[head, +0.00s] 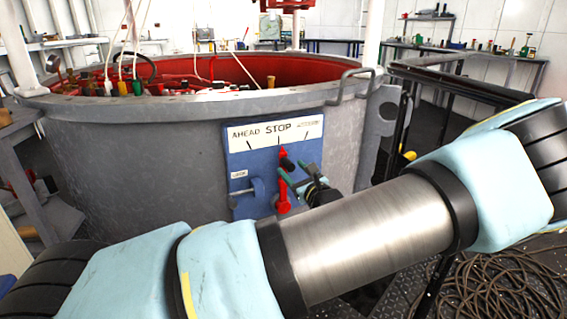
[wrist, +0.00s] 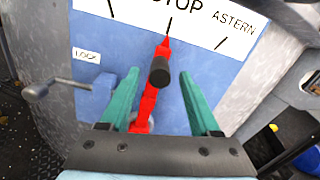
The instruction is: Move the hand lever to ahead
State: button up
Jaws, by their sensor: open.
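The hand lever (wrist: 148,104) is red with a black knob (wrist: 160,70), on a blue panel (head: 247,170) fixed to the grey drum. Its red tip points up at the STOP mark on the white scale (head: 277,132), which reads AHEAD at left and ASTERN at right. My gripper (wrist: 158,85) is open, with its green fingers on either side of the lever, apart from the knob in the wrist view. In the head view my gripper (head: 283,172) is in front of the panel and hides part of the lever. A lock handle (head: 246,188) sits at the panel's left, beside a LOCK label.
The grey drum (head: 120,150) has a red inside and a thick rim. A handrail (head: 440,75) stands at its right. Coiled rope (head: 505,285) lies on the deck at lower right. Benches with tools line the far walls.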

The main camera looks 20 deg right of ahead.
aim_at(284, 161)
jog(key=w, duration=0.6)
jog(key=shift+w+a+b, duration=0.2)
jog(key=shift+a+b, duration=0.1)
jog(key=shift+a, duration=0.1)
grip_shut()
dwell(1.0)
